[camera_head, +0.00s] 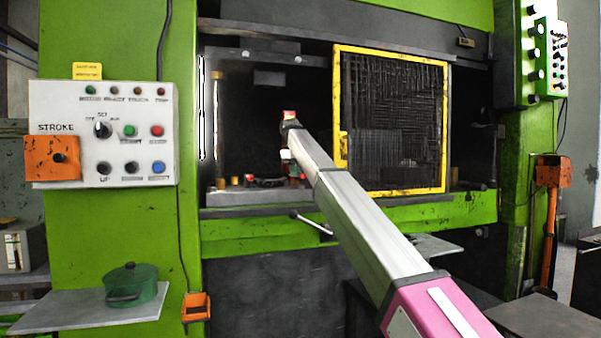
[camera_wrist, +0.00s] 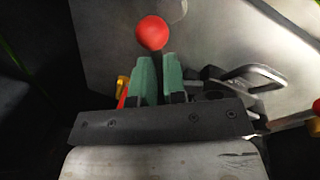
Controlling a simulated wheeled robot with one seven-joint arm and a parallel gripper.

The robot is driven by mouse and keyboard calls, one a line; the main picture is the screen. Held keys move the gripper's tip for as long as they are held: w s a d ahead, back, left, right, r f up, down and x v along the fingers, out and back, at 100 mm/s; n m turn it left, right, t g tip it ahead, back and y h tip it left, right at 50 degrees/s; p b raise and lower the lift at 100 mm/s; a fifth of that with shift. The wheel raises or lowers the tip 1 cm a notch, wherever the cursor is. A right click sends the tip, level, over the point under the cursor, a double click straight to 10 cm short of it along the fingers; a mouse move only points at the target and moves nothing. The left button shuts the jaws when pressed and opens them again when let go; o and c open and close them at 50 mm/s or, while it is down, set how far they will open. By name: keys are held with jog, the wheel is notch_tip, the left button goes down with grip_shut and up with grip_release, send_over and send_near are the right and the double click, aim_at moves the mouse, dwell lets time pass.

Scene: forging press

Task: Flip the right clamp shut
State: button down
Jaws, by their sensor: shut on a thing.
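In the wrist view, a clamp handle with a red ball knob (camera_wrist: 152,33) and a dark stem stands between the green fingers of my gripper (camera_wrist: 159,65). The fingers are shut on the stem just below the knob. A grey metal loop (camera_wrist: 255,78), seemingly part of a clamp, lies right of the fingers. In the head view my arm reaches into the press opening, and my gripper (camera_head: 292,157) is mostly hidden behind it. Small red and dark clamp parts (camera_head: 264,181) show low on the press bed, left of my arm. Whether the held handle is the right clamp's is hard to tell.
A yellow-framed mesh guard (camera_head: 445,120) stands just right of my arm. The press bed's front edge (camera_head: 245,198) runs below the arm. A red and yellow part (camera_wrist: 315,124) shows at the wrist view's right edge. The opening left of my arm is dark and mostly clear.

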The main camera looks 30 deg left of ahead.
dwell(0.3)
jog(key=c, duration=1.2)
grip_release()
jog(key=shift+r, duration=0.1)
jog(key=r, duration=0.3)
jog(key=s+r, duration=0.1)
jog(key=r, duration=0.3)
jog(key=s+r, duration=0.1)
jog(key=r, duration=0.2)
jog(key=shift+a+r, duration=0.2)
jog(key=shift+a, duration=0.1)
